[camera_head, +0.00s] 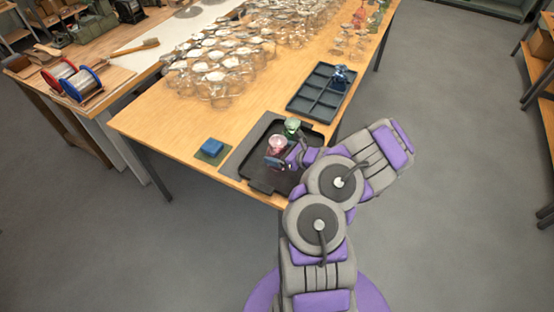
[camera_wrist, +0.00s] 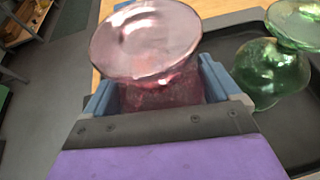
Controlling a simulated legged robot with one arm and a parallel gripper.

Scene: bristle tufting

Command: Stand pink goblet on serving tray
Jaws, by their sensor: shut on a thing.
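The pink goblet (camera_head: 277,141) is over the dark serving tray (camera_head: 257,166) at the table's near edge. My gripper (camera_head: 279,158) is shut on it. In the wrist view the pink goblet (camera_wrist: 145,42) sits between the two blue fingers of my gripper (camera_wrist: 158,92). Its broad round disc is uppermost, looking like the foot, with the darker bowl below between the fingers. The serving tray also shows in the wrist view (camera_wrist: 288,130). The fingers hide the goblet's lower end, so I cannot tell whether it touches the tray.
A green goblet (camera_head: 291,127) stands on the tray's far part, close right of the pink one in the wrist view (camera_wrist: 262,75). A blue block (camera_head: 212,146) on a green pad lies left. A divided tray (camera_head: 309,103) holds a blue goblet (camera_head: 340,76). Many clear glasses (camera_head: 220,75) crowd behind.

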